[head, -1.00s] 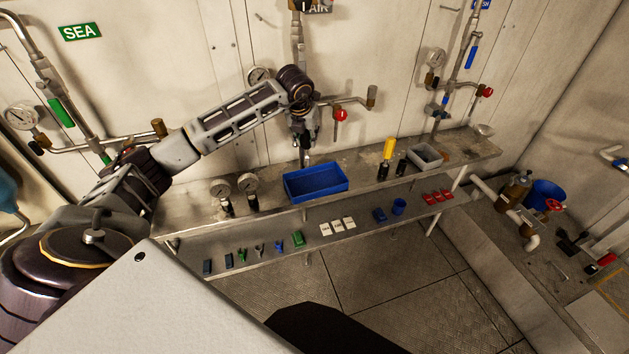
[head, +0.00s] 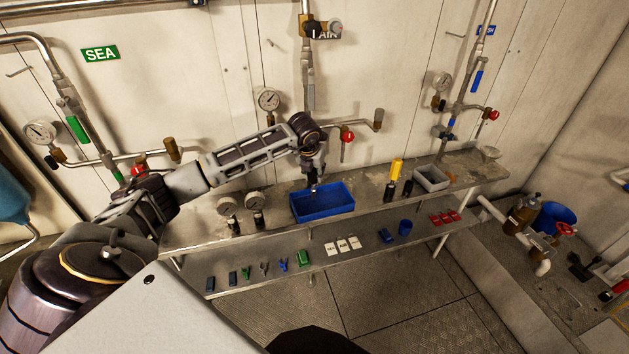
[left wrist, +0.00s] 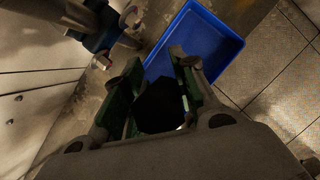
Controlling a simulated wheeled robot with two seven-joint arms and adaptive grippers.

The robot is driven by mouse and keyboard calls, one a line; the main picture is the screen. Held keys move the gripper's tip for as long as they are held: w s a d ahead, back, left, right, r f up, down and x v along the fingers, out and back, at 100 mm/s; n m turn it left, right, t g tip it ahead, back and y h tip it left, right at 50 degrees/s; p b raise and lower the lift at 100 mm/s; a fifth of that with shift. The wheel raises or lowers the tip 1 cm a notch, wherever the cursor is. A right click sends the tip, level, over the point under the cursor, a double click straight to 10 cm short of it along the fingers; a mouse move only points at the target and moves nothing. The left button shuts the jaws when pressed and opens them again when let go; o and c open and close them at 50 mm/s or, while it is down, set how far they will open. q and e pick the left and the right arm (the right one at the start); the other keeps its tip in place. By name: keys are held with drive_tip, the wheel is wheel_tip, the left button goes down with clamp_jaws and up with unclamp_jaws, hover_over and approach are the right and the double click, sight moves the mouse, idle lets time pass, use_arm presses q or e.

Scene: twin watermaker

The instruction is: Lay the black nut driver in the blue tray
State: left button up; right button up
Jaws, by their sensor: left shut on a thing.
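The blue tray (head: 328,214) stands on the upper shelf, below my left gripper. My left gripper (head: 313,180) points down at the tray's back left part and is shut on a dark thing. In the left wrist view the black nut driver (left wrist: 160,106) shows as a black end between the two green-lined fingers of the gripper (left wrist: 158,88). The blue tray (left wrist: 222,38) lies just beyond the fingertips there. The lower part of the driver is hidden, so I cannot tell whether it touches the tray. My right gripper is not in view.
Two gauges (head: 254,203) stand left of the tray. A yellow-topped tool (head: 395,170) and a grey bin (head: 432,179) stand to its right. A valve pipe with a red knob (head: 347,136) is close behind my gripper. Clips and white cards (head: 342,245) lie on the lower shelf.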

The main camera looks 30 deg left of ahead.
sight(314, 179)
use_arm(q)
drive_tip(key=shift+f, duration=1.75)
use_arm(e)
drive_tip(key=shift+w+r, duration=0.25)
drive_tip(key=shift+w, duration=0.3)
use_arm(q)
drive_tip(key=shift+f, duration=0.15)
drive_tip(key=o, duration=1)
drive_tip(key=shift+c, duration=0.2)
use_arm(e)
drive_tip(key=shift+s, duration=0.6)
